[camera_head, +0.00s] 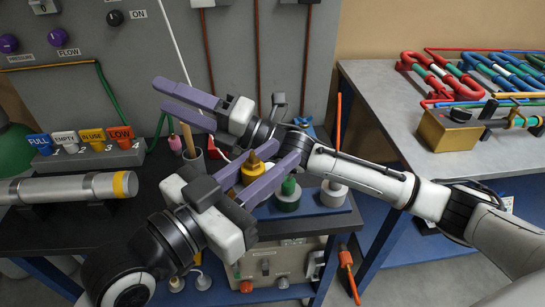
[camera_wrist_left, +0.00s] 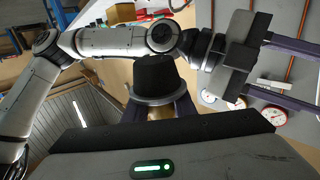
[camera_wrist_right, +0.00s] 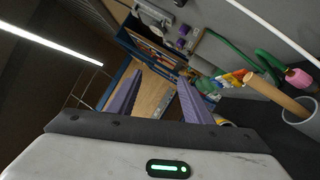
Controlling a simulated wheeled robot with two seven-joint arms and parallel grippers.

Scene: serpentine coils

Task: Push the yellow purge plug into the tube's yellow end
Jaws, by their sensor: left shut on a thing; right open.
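The yellow purge plug (camera_head: 253,168), with a brownish stepped top, sits between the purple fingers of my left gripper (camera_head: 272,165), which is shut on it. In the left wrist view, the held thing (camera_wrist_left: 155,90) shows a dark end and grey rim, partly hidden by the palm. The grey metal tube (camera_head: 65,188) lies at the left of the dark bench, and its yellow end (camera_head: 125,184) faces right, apart from the plug. My right gripper (camera_head: 175,103) is open and empty, pointing left above the bench; its fingers also show in the right wrist view (camera_wrist_right: 155,95).
A grey cup (camera_head: 192,163) holds a wooden rod. A tag rack (camera_head: 90,155) stands behind the tube. Coloured coils (camera_head: 445,75) lie on the right table. My right arm crosses above the tray.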

